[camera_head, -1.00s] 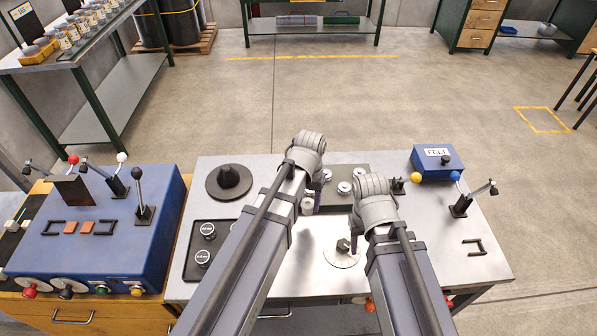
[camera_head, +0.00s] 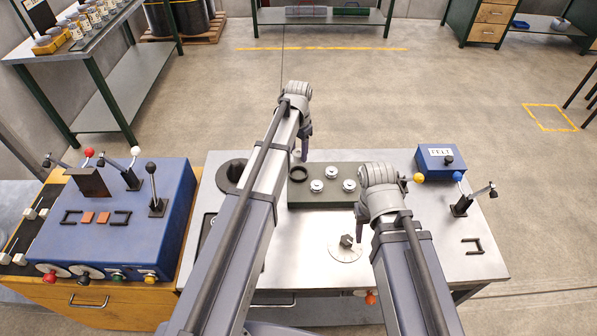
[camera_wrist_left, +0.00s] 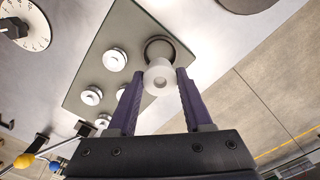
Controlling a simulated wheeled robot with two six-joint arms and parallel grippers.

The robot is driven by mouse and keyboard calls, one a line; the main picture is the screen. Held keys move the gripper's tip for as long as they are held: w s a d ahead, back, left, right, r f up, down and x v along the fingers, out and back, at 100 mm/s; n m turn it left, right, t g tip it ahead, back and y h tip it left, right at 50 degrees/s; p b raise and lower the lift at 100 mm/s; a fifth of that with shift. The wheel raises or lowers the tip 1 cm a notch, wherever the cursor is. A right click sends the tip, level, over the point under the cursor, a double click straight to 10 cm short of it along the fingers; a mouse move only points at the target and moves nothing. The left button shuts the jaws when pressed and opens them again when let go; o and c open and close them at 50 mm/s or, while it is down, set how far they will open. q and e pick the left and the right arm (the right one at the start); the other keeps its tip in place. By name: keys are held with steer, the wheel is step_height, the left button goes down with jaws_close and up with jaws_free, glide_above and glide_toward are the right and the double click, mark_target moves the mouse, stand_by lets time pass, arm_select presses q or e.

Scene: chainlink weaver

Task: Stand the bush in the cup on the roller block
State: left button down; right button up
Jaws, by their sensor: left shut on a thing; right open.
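My left gripper (camera_head: 304,153) is shut on a white bush (camera_wrist_left: 163,77) with a hole through it, seen between the purple fingertips in the left wrist view. The bush cannot be made out in the head view. The cup, a dark ring (camera_head: 298,173), sits at the back left corner of the green-grey roller block (camera_head: 300,200). In the left wrist view the bush overlaps the near part of the cup (camera_wrist_left: 160,45); the gap between them cannot be judged. My right gripper (camera_head: 360,226) is open near the block's front right, partly hidden by its own arm.
Several white rollers (camera_head: 349,185) stand on the block beside the cup. A dial with a dark knob (camera_head: 346,241) lies in front of it. A blue box (camera_head: 440,162) with a yellow-knobbed lever stands to the right. A dark cone on a disc (camera_head: 233,173) is at the left.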

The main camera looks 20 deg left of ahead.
mark_target(299, 152)
arm_select(q)
steer(key=shift+f+b, duration=3.1)
steer(key=shift+f, duration=0.6)
arm_select(e)
steer(key=shift+f, duration=3.7)
arm_select(q)
steer(key=shift+f, duration=0.1)
arm_select(e)
steer(key=shift+f, duration=0.1)
arm_select(q)
steer(key=shift+f, duration=0.15)
arm_select(e)
steer(key=shift+f, duration=0.15)
arm_select(q)
steer(key=shift+c, duration=1.6)
jaws_free()
steer(key=shift+r, duration=0.25)
arm_select(e)
steer(key=shift+r, duration=0.25)
